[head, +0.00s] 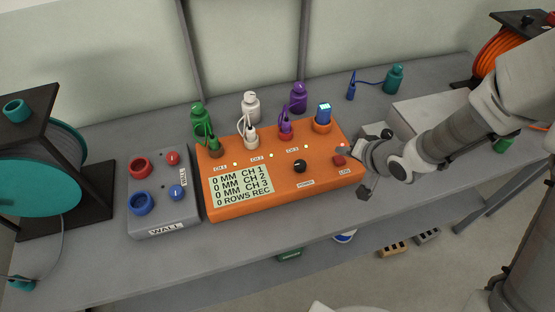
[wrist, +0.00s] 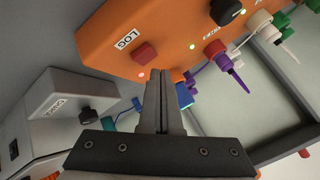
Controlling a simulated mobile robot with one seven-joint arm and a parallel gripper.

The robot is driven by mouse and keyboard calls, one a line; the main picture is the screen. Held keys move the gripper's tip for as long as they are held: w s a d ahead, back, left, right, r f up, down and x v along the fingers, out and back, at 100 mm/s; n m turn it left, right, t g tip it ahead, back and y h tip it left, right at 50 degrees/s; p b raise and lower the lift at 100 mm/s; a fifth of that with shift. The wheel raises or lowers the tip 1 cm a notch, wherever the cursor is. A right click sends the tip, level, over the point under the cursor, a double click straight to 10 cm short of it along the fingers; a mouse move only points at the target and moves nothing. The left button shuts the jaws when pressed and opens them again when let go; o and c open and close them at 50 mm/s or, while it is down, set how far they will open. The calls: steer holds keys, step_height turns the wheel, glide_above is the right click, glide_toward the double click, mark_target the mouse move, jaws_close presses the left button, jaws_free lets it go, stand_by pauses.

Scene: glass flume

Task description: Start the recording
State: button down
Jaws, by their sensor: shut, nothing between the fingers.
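The orange recorder box (head: 230,207) sits on the grey bench. Its screen (head: 240,188) reads 0 MM for CH 1, CH 2 and CH 3, and 0 ROWS REC. A red button (head: 339,160) by the LOG label is at the box's right end. The red button also shows in the wrist view (wrist: 145,52), with a small red light near it. My gripper (wrist: 160,76) is shut and empty, its tips close to that end of the box. In the wrist view the tips appear below the button; I cannot tell whether they touch the box.
A black knob (head: 300,166) is on the box front. Plugs with cables to green, white and purple bottles stand along its back. A grey WALL box (head: 160,215) with red and blue parts is at left. Another grey box with a black knob (wrist: 88,115) is beside my gripper.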

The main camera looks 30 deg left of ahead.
mark_target(341, 163)
steer(key=shift+r, duration=0.1)
step_height(341, 163, up, 6)
steer(key=p, duration=0.6)
stand_by(0.7)
